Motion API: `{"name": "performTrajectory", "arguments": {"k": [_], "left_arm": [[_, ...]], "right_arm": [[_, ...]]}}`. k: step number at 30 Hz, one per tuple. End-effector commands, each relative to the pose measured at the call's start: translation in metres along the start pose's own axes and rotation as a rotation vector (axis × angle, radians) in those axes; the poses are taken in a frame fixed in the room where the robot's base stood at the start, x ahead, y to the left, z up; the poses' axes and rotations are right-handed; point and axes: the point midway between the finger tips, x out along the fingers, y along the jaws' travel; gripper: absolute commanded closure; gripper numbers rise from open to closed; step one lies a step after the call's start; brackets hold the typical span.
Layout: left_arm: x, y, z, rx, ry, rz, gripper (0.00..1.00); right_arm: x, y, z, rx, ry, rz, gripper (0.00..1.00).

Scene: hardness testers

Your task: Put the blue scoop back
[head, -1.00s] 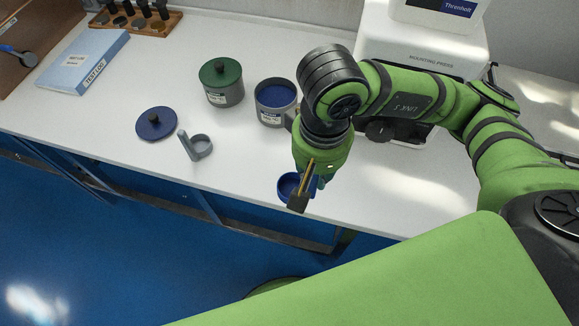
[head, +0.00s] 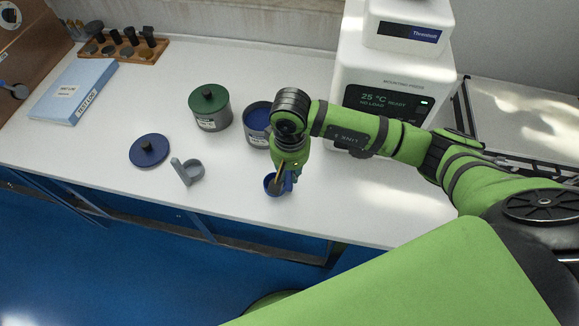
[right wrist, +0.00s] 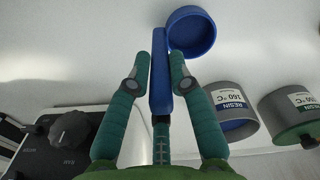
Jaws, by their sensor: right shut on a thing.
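The blue scoop (head: 271,186) shows at the front part of the bench, below the grey canister with blue contents (head: 256,121). My right gripper (head: 286,178) is shut on the scoop's handle. In the right wrist view the handle (right wrist: 159,75) stands between the two fingertips (right wrist: 159,70), and the round cup (right wrist: 192,31) is beyond them to the right. I cannot tell the scoop's height above the bench. My left gripper is not in view.
A green-lidded canister (head: 209,110) stands left of the open one. A grey scoop (head: 190,174) lies near the front edge. A white mounting press (head: 392,78) stands behind my right arm. A blue binder (head: 72,91) and a wooden rack (head: 126,49) are at back left.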

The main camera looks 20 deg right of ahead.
Motion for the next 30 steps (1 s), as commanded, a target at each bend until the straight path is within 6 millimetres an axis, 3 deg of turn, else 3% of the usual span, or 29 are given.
{"name": "performTrajectory", "arguments": {"k": [14,15,16,30], "left_arm": [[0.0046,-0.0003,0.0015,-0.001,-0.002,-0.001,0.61],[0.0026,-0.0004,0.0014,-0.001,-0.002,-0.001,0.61],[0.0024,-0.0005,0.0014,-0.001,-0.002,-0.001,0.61],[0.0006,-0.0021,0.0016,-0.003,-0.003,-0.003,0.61]], "right_arm": [[0.0091,-0.0005,-0.0002,-0.001,0.003,-0.002,1.00],[0.0074,-0.0004,0.0000,-0.001,0.002,-0.002,0.63],[0.0073,-0.0004,0.0001,-0.001,0.002,-0.001,0.55],[-0.0005,-0.0008,-0.0012,-0.001,0.005,-0.003,0.55]]}}
